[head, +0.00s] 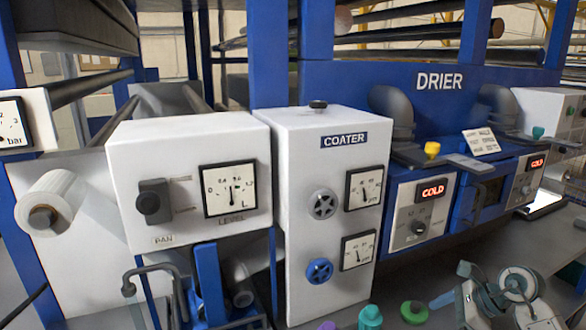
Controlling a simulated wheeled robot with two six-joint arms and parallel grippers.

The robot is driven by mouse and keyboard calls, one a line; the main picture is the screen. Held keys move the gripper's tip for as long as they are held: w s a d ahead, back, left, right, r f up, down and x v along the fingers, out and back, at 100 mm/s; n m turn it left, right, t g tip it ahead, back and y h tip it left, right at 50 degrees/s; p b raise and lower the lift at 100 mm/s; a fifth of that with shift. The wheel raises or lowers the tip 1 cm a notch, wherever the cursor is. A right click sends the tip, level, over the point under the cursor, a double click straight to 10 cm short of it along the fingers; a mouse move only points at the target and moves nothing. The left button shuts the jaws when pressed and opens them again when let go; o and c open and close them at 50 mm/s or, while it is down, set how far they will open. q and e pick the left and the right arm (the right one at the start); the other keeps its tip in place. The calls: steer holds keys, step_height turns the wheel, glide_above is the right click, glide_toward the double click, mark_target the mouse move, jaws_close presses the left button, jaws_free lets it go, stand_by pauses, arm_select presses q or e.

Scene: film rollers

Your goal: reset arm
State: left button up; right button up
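Neither of my grippers shows in the head view, and I see no part of my arms that I can make out with certainty. The task names no other object. In front of me stands a white cabinet labelled COATER (300,200) with two dials and two hand knobs. To its left is a white box labelled PAN (140,210) with a level gauge and a dark knob.
A blue DRIER panel (335,85) runs along the back right, with a control box (405,240) reading COLD. A white roll (50,205) is at the left.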

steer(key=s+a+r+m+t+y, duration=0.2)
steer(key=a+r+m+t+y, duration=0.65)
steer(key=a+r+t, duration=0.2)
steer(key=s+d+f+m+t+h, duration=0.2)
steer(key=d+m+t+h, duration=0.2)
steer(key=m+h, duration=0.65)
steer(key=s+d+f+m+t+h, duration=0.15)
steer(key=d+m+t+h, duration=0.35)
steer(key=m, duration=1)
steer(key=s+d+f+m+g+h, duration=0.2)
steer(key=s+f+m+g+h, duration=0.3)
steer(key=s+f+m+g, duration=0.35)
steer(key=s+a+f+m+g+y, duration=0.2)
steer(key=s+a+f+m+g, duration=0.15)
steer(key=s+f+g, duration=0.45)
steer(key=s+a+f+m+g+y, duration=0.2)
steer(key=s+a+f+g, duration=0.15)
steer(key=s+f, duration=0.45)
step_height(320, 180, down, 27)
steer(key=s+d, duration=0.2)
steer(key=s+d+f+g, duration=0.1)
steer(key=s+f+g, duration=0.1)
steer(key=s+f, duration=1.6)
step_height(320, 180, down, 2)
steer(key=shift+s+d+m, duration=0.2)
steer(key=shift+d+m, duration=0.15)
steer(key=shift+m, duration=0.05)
